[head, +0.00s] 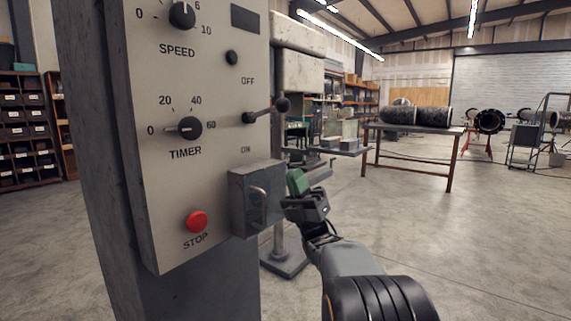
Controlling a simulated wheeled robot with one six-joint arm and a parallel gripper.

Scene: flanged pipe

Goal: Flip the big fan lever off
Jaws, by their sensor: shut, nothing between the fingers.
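A grey control panel (150,215) on a column fills the left of the head view. A dark lever (264,110) with a round ball knob sticks out of its right side, between the OFF label above and the ON label below. It points right and slightly upward. Lower down, a grey box (240,212) with a metal handle (259,204) juts from the panel. My gripper (297,182), with green fingers, is shut and empty. In the picture it is just right of the box and below the ball knob, apart from the knob. Whether it touches the box cannot be told.
The panel also has a SPEED knob (182,15), a TIMER knob (189,128) and a red STOP button (197,221). A drill-press-like machine (298,50) stands behind the panel. A table (412,128) with dark pipes is farther back.

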